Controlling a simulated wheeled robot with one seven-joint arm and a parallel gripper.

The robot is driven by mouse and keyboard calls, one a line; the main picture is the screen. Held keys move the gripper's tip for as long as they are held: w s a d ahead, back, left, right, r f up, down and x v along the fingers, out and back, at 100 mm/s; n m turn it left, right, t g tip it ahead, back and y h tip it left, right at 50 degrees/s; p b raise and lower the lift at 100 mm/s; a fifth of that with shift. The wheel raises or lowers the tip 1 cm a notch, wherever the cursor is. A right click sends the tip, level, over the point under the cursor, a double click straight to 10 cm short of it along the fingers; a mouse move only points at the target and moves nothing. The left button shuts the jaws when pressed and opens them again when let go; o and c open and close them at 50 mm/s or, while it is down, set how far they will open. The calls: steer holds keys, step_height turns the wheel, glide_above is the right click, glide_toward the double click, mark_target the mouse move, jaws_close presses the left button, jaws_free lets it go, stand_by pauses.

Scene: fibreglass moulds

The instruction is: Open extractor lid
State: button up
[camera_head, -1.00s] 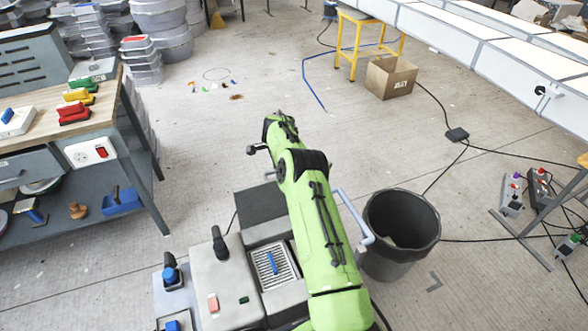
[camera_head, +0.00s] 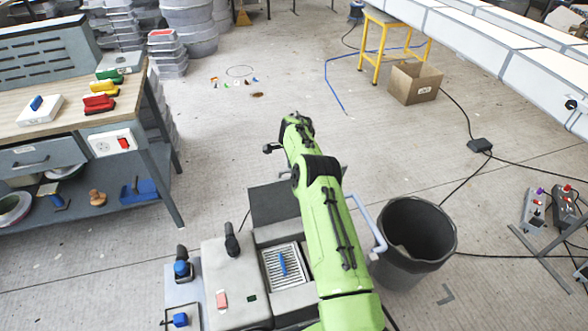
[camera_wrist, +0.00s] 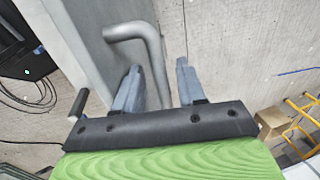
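In the wrist view, my gripper (camera_wrist: 159,68) is open, with its two grey fingers well apart. A bent grey pipe handle (camera_wrist: 152,48) rises between them, nearer the left finger, and bends left over a flat grey panel (camera_wrist: 85,25). The panel may be the extractor lid; I cannot tell for sure. I also cannot tell whether a finger touches the handle. In the head view, my gripper is hidden by the green arm. A pale blue-grey bent pipe (camera_head: 365,218) shows just right of the arm; whether it is the same handle is unclear.
A dark bin (camera_head: 418,235) stands close right of the arm. A workbench (camera_head: 165,185) is on the left. A cardboard box (camera_head: 415,83) and a yellow stool (camera_head: 400,30) stand further back. Cables cross the floor at right. Open floor (camera_head: 250,130) lies ahead.

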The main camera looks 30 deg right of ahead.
steer(key=shift+r, duration=0.1)
step_height(320, 180, up, 15)
steer(key=s+p, duration=0.2)
steer(key=s, duration=0.1)
steer(key=shift+a, duration=0.35)
steer(key=shift+r, duration=0.1)
steer(key=shift+c, duration=0.2)
